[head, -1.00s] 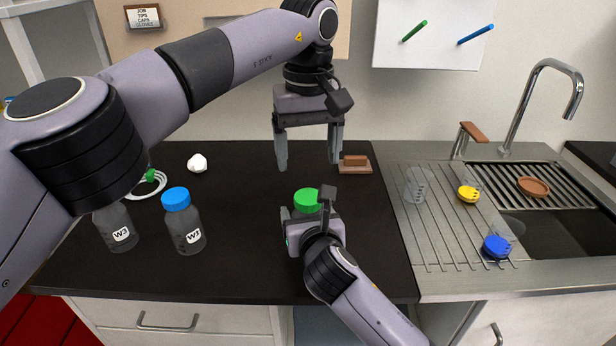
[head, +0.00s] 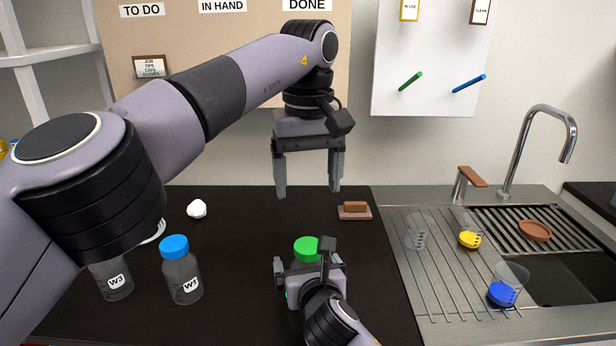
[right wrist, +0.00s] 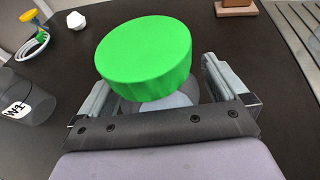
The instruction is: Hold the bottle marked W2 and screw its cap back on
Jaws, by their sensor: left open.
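A bottle with a green cap (head: 306,249) stands on the dark counter; its label is hidden. The cap (right wrist: 146,55) sits on top of the bottle; I cannot tell how tight. My right gripper (head: 309,268) is low around the bottle; in the right wrist view its fingers (right wrist: 157,80) close on both sides of the clear body (right wrist: 168,101) below the cap. My left gripper (head: 308,192) is open and empty, pointing down, above and apart from the green cap.
A white lump (head: 197,209) and a brown block on a base (head: 355,211) lie farther back. A drainboard with glassware and a sink (head: 560,282) are at the right.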

